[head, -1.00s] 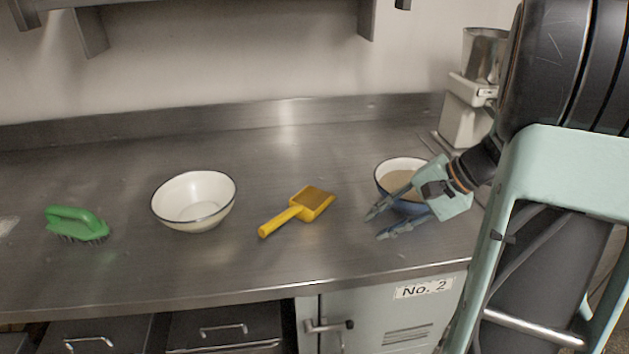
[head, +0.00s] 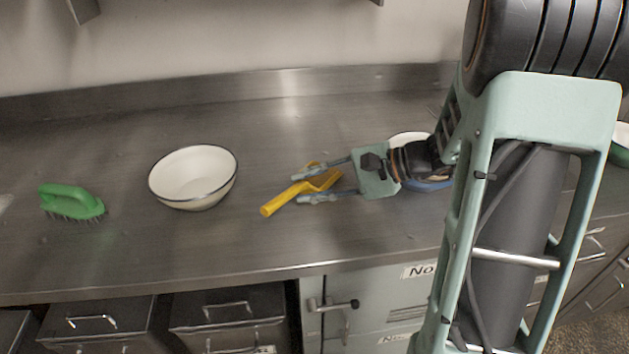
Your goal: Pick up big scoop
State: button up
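The big scoop (head: 273,207) is yellow and lies on the steel counter, its handle pointing to the lower left. My gripper (head: 299,187) is open, with its fingers pointing left. In the picture one finger shows at the upper side of the scoop and the other at its lower side, near where handle and pan meet. The fingers hide part of the scoop's pan. I cannot tell whether the fingers touch the scoop or how high they are above the counter.
A white bowl with a dark rim (head: 193,178) stands left of the scoop. A green brush (head: 71,202) lies at the far left. A blue bowl (head: 428,185) is partly hidden behind my gripper and arm. The counter (head: 130,240) is clear in front of the white bowl.

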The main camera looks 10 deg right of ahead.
jog(key=shift+x, duration=1.35)
grip_shut()
jog(key=shift+r, duration=0.1)
